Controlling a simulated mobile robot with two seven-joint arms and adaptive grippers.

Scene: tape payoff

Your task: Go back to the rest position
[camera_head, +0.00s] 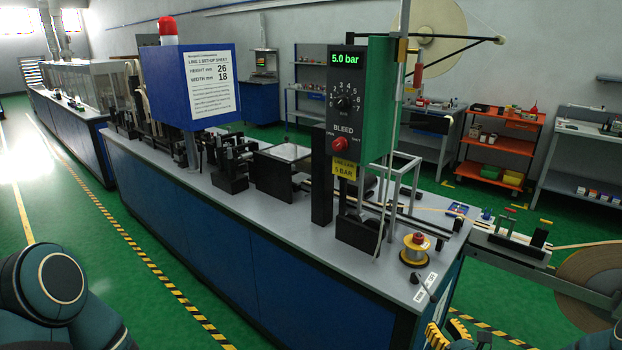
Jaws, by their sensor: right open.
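My right gripper (448,333) shows only in part at the bottom edge, right of centre. Its yellow ridged finger parts stand apart, open, with nothing seen between them. It is in front of the near right corner of the long blue machine bench (290,245). The rest of the right gripper is cut off by the frame. A rounded dark teal link of my left arm fills the bottom left corner. My left gripper is out of view.
A green-sided control panel (345,100) reading 5.0 bar stands on the bench. A yellow-and-red spool (414,249) sits near the bench's right end. A large tape reel (596,285) is at the right. Green floor (130,265) lies open at the left.

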